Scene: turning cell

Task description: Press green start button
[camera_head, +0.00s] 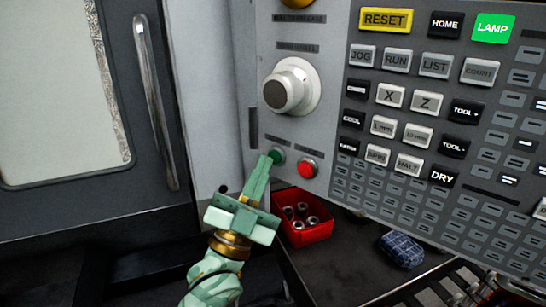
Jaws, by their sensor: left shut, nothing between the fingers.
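The green start button (278,155) is a small dark green round on the lower left of the grey control panel (250,80), left of a red button (307,168). My left gripper (264,161) comes up from below, pale green, with its fingers shut together and nothing between them. Its fingertips are at the left edge of the green button and cover part of it in the picture. I cannot tell whether they touch the button or whether it is pushed in. My right gripper is out of view.
A large round knob (288,90) sits above the buttons. The keypad with a yellow RESET key (385,19) and lit green LAMP key (493,28) is at the right. A red bin (305,234) with metal parts and a blue cloth-like item (401,250) lie below. A door handle (155,100) stands left.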

